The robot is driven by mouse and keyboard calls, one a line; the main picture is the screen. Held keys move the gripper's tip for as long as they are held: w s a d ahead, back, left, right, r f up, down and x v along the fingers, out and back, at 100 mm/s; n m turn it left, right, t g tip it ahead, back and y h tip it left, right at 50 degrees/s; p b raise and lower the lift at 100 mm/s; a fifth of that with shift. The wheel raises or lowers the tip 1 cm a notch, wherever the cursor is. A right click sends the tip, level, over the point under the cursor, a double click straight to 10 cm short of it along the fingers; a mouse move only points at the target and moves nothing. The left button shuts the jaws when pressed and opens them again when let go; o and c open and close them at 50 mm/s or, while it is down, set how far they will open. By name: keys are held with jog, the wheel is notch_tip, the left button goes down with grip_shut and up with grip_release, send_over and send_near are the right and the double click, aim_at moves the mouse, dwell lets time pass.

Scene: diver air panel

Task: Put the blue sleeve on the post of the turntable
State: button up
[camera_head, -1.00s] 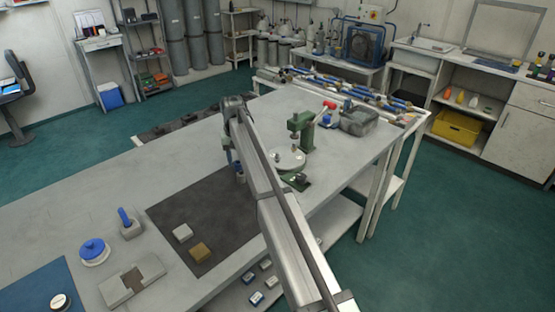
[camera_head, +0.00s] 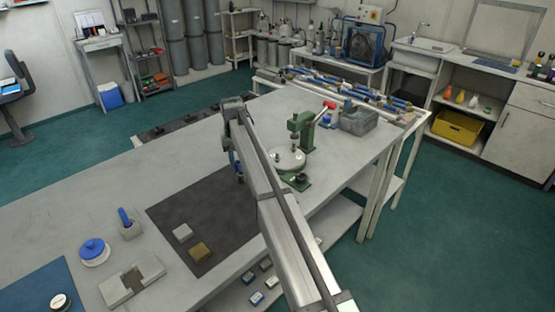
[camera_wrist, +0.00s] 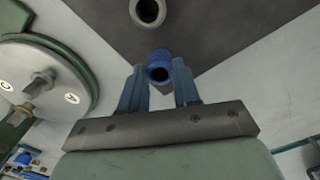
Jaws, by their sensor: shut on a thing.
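My gripper (camera_wrist: 158,82) is shut on the blue sleeve (camera_wrist: 160,57), a short tube with an open bore between the two blue fingers in the wrist view. In the head view my arm's far end hangs over the back of the dark mat, and the sleeve is mostly hidden there. The turntable (camera_head: 286,160), a pale round disc on a green base, stands right of my gripper. It also shows at the left of the wrist view (camera_wrist: 70,90), with lettered marks and a metal post (camera_wrist: 38,84) upright on it. The sleeve is apart from the post.
A grey ring or sleeve (camera_wrist: 148,12) stands on the dark mat (camera_head: 205,215) near my gripper. A green press with a red-tipped lever (camera_head: 303,125) rises behind the turntable; a grey bin (camera_head: 358,120) stands beyond.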

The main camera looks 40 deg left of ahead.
jog(key=shift+r, duration=0.25)
jog(key=shift+r, duration=1.65)
jog(key=w+d+r, duration=0.8)
jog(key=w+r, duration=0.1)
jog(key=w, duration=0.2)
jog(key=shift+w+d, duration=0.15)
jog(key=shift+w, duration=0.2)
jog(key=shift+f, duration=0.2)
jog(key=shift+f, duration=2.75)
